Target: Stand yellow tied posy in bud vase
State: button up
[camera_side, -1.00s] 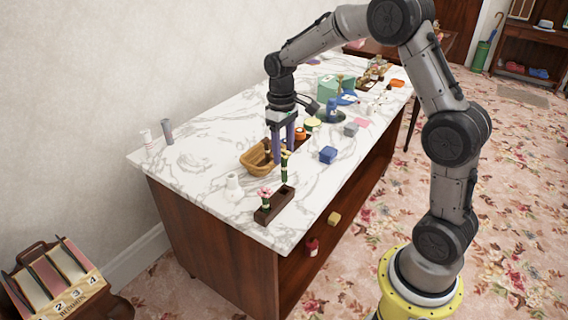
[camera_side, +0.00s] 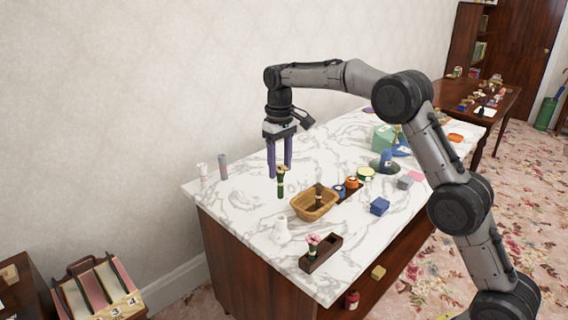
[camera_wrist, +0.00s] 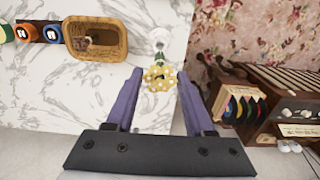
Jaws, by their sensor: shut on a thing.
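The yellow posy (camera_wrist: 160,76) shows its dotted yellow head between my fingertips in the wrist view. In the side view the posy (camera_side: 281,183) hangs roughly upright, with a green stem below a pale head. My gripper (camera_side: 280,174) is shut on it near the top, and the stem appears clear of the marble top. The white bud vase (camera_side: 282,230) stands upright on the marble, nearer the front edge than the posy. In the wrist view the vase (camera_wrist: 160,38) lies just beyond the posy. Its mouth is too small to make out clearly.
A wicker basket (camera_side: 303,209) stands right of the posy. A dark wooden holder (camera_side: 328,254) with a pink flower (camera_side: 313,243) is by the front edge. Two small bottles stand at the left end. The marble around the vase's left is clear.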

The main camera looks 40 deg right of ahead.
aim_at(281, 197)
jog(key=shift+f, duration=2.9)
jog(key=shift+f, duration=2.55)
jog(key=o, duration=1.2)
notch_tip(281, 197, up, 14)
jog(key=shift+f, duration=0.1)
